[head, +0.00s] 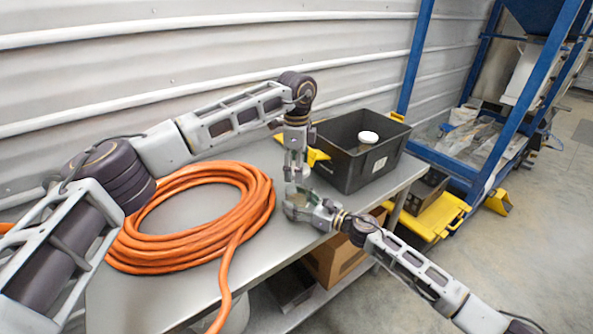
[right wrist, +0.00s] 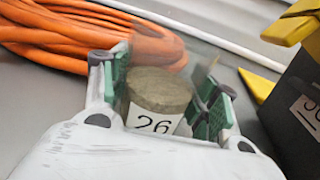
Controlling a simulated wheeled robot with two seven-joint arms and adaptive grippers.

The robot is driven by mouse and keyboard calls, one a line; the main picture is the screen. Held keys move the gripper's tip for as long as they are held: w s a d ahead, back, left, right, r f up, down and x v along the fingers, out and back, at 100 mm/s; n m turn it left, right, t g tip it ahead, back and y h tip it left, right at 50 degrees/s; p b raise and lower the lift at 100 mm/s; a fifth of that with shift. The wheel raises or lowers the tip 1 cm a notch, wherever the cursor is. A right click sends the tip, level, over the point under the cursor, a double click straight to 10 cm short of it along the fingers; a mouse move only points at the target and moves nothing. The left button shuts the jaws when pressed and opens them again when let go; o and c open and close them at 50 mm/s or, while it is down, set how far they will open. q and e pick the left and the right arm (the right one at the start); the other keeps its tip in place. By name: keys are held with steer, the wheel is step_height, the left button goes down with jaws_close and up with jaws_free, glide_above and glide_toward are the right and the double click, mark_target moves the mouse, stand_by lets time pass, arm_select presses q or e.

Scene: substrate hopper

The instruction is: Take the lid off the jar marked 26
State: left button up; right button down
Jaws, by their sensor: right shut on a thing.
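The jar marked 26 (right wrist: 155,123) shows in the right wrist view between the green-padded fingers of my right gripper (right wrist: 160,92), which is shut on it. The jar has a white label and a round olive-brown top (right wrist: 160,88); I cannot tell whether that top is the lid or the contents. In the head view my right gripper (head: 299,203) is over the table's right part, and the jar is mostly hidden there. My left gripper (head: 295,165) points down just above the right one; its fingers are too small to read.
A black bin (head: 350,178) stands right of the grippers, with a white round thing (head: 368,137) in it. A coiled orange hose (head: 258,208) covers the left of the grey table (head: 190,218). A corrugated wall runs behind.

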steer(key=shift+c, duration=1.6)
jaws_free()
steer(key=shift+s+d, duration=0.1)
steer(key=shift+d, duration=0.05)
steer(key=shift+v, duration=5.8)
steer(key=shift+f, duration=0.1)
